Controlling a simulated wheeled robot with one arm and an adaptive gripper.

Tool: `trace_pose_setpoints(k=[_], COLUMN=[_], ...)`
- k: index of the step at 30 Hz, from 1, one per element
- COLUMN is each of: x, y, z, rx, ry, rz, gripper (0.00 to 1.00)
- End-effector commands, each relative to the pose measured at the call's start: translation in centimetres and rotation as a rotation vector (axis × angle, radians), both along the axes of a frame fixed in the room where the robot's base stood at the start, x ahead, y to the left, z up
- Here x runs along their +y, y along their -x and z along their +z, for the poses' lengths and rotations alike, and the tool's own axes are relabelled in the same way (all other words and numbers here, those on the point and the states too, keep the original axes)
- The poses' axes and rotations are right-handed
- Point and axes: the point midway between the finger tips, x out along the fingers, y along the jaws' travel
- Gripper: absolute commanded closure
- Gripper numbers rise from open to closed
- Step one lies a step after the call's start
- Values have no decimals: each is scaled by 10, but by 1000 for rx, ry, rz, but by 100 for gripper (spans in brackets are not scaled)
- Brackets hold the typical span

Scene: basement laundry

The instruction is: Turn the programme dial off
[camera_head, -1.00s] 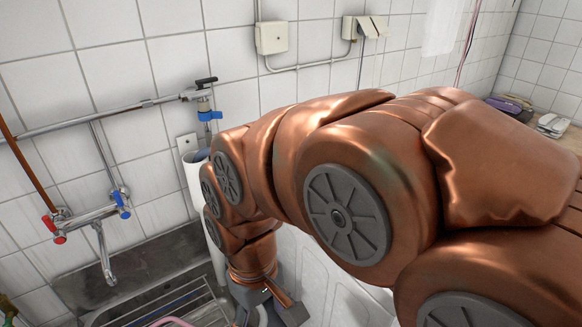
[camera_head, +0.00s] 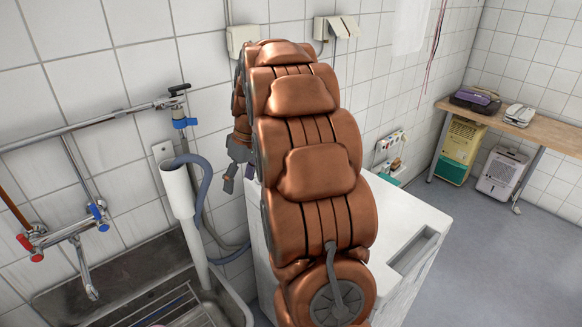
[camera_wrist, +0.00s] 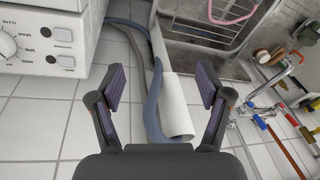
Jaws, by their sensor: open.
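The programme dial (camera_wrist: 6,44) is a round white knob, cut off by the left edge of the wrist view, on the white panel of the washing machine (camera_wrist: 60,12). The machine also shows in the head view (camera_head: 412,213), behind my arm; its dial is not visible there. My gripper (camera_wrist: 161,84) is open and empty, its two dark fingers spread apart. It is away from the dial, which lies to the left of its fingers in the wrist view. In the head view the gripper (camera_head: 230,180) shows only partly at my arm's left side.
A grey hose (camera_wrist: 153,100) and white standpipe (camera_wrist: 177,105) show beyond the fingers. The steel sink (camera_head: 215,296) and wall tap (camera_head: 82,262) are left of the machine. A wooden bench (camera_head: 545,127) and dehumidifier (camera_head: 500,174) stand right. The floor between is clear.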

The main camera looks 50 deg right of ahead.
Motion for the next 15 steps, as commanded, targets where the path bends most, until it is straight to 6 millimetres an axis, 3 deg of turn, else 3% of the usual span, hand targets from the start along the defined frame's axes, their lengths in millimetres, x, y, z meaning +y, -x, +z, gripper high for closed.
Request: trace_pose_setpoints(k=[1, 7, 15], x=[-21, -98, -204], y=[-8, -33, -43], z=[-3, -16, -39], rx=[-15, -94, -193], ry=[0, 18, 63], rz=[2, 42, 95], gripper=[23, 23, 23])
